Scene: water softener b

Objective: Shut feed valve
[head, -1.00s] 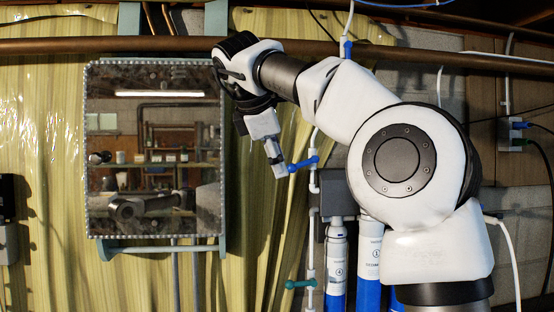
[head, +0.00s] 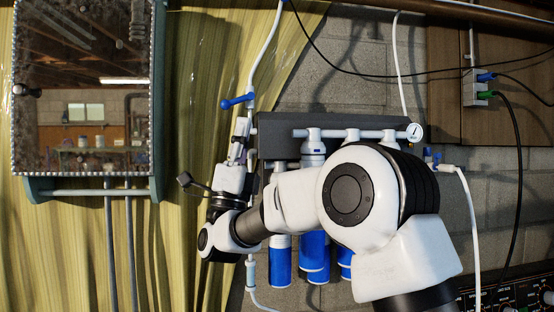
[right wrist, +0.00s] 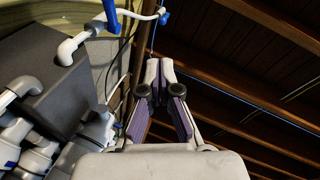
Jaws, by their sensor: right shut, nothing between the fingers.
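A blue valve lever (head: 238,101) sits on the white vertical pipe (head: 262,55), left of the filter unit, and lies nearly level. My right gripper (head: 240,128) is shut and empty, pointing up just below the lever; I cannot tell how far apart they are in depth. In the right wrist view the shut fingers (right wrist: 159,72) point up, and a blue lever (right wrist: 111,16) on a white pipe shows at the upper left, apart from them. My arm hides part of the pipe below. My left gripper is out of view.
A dark filter housing (head: 277,135) with several blue-and-white cartridges (head: 314,258) is right of the gripper, partly behind my arm. A mirrored cabinet (head: 85,120) hangs at the left. Black cables cross the upper right.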

